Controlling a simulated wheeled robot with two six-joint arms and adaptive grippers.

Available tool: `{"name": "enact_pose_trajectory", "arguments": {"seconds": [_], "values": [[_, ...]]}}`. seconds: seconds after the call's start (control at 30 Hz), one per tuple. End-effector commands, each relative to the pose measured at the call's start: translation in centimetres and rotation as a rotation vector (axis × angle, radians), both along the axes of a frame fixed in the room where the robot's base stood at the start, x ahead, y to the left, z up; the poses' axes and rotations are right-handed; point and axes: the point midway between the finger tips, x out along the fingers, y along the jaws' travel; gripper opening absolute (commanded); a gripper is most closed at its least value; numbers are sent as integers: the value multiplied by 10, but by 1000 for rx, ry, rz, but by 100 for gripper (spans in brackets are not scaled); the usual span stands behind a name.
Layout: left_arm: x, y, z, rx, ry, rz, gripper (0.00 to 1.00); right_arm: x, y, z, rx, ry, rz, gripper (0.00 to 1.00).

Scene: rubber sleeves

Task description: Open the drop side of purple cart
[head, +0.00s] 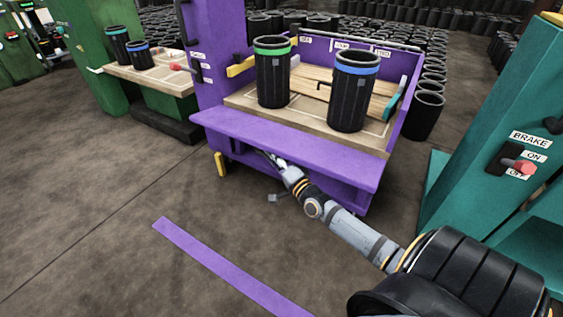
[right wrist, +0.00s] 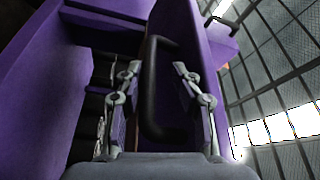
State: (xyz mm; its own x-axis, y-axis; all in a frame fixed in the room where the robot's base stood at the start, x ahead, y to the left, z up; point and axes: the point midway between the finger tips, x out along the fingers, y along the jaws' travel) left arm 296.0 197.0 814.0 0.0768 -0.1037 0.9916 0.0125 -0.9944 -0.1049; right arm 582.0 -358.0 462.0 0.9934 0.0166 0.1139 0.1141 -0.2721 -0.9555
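The purple cart (head: 222,60) stands at the middle of the head view. Its drop side (head: 285,146) is a long purple panel along the front edge of the bed; I cannot tell its exact tilt. My right gripper (head: 270,158) reaches to the panel's lower edge, partly hidden under it. In the right wrist view a black handle (right wrist: 150,90) on a purple panel stands between the two spread fingers of the right gripper (right wrist: 156,72). The fingers look apart from the handle. My left gripper is not in view.
Two black sleeves, one green-banded (head: 273,75) and one blue-banded (head: 353,95), stand upright on the cart bed. A teal post with a brake lever (head: 524,167) is at right. A green cart (head: 95,60) is at left. A purple strip (head: 225,268) lies on open floor.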

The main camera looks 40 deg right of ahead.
Motion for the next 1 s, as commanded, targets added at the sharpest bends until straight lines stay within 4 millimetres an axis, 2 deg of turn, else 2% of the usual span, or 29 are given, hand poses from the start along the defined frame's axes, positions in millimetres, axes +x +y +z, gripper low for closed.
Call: {"name": "enact_pose_trajectory", "arguments": {"seconds": [0.2, 0.4, 0.53, 0.87, 1.0], "values": [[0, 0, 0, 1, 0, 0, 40, -53, 0, -8, -3, 7, 3, 37], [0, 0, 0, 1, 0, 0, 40, -90, -1, -11, -3, 5, 1, 37], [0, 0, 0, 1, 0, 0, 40, -100, -1, -12, -1, 2, -1, 37], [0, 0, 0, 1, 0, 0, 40, -103, -1, -11, 0, 0, 0, 37], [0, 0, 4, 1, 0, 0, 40, -110, -2, -12, 0, 3, -2, 37]]}}
